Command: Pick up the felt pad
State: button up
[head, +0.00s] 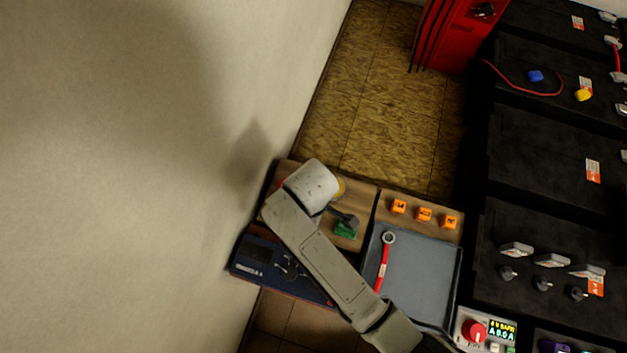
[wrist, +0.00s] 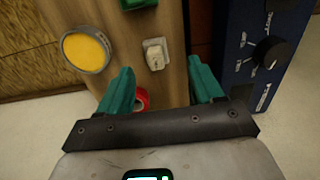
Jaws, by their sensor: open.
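A small cream block on a pale grey square base (wrist: 155,54), which looks like the felt pad, lies on the wooden board in the wrist view. I cannot be sure of its identity. My gripper (wrist: 158,77) is open, its teal fingers apart and empty. In the picture the pad lies just beyond the gap between the fingertips, apart from both. In the head view my pale arm hides the gripper and the pad.
A yellow disc in a grey rim (wrist: 86,49) lies left of the pad. A red ring (wrist: 141,99) is partly hidden by a finger. A blue meter (wrist: 238,50) stands right. A green item (head: 346,230) and a grey tray (head: 425,275) with a red-handled wrench (head: 383,265) are nearby.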

jog(key=shift+w+f, duration=0.2)
jog(key=shift+f, duration=1.2)
jog(key=shift+w+f, duration=0.15)
jog(key=shift+f, duration=1.25)
jog(key=c, duration=1.1)
jog(key=shift+r, duration=0.1)
jog(key=shift+r, duration=0.55)
jog(key=s+d+r, duration=0.2)
jog(key=s+r, duration=0.2)
jog(key=s+d+r, duration=0.2)
jog(key=s+r, duration=0.1)
jog(key=s, duration=0.1)
jog(key=s+d+r, duration=0.2)
jog(key=s+r, duration=0.2)
jog(key=shift+s+r, duration=0.35)
